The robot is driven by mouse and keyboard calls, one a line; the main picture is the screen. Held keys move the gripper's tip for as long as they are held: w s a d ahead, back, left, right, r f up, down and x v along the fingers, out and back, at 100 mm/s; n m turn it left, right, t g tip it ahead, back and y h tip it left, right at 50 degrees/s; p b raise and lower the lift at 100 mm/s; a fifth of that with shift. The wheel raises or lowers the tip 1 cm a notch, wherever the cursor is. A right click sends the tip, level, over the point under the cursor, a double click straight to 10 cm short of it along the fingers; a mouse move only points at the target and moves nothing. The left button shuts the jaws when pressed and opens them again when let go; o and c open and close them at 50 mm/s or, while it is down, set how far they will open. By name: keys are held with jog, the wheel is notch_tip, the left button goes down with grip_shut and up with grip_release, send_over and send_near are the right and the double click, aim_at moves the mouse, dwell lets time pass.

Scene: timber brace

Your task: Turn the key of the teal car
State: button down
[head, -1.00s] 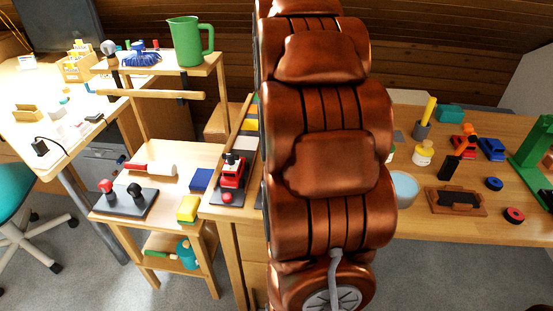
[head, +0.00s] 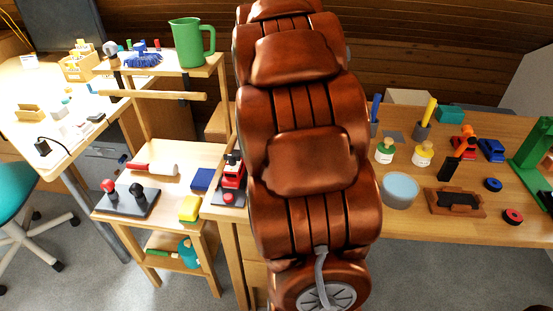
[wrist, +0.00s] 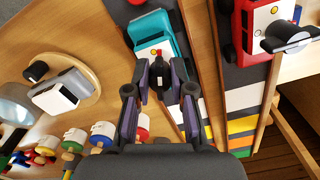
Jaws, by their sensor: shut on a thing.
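The teal car (wrist: 150,27) lies at the top middle of the wrist view, with a white panel on its near part. A small black key (wrist: 159,74) sticks out from the car's near end. My gripper (wrist: 160,83) has its two dark fingers on either side of the key and is shut on it. The fingers cover part of the key, so its exact angle is hard to tell. In the head view my arm hides the teal car and the gripper.
A red car (wrist: 240,25) with its own dark key (wrist: 288,40) stands right of the teal car; it also shows in the head view (head: 233,172). A white block on a round wooden base (wrist: 60,95) is at left. Coloured pieces (wrist: 75,138) lie lower left.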

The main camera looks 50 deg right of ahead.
dwell(0.4)
jog(key=c, duration=1)
grip_release()
jog(key=shift+c, duration=0.2)
jog(key=shift+r, duration=0.15)
notch_tip(320, 180, up, 12)
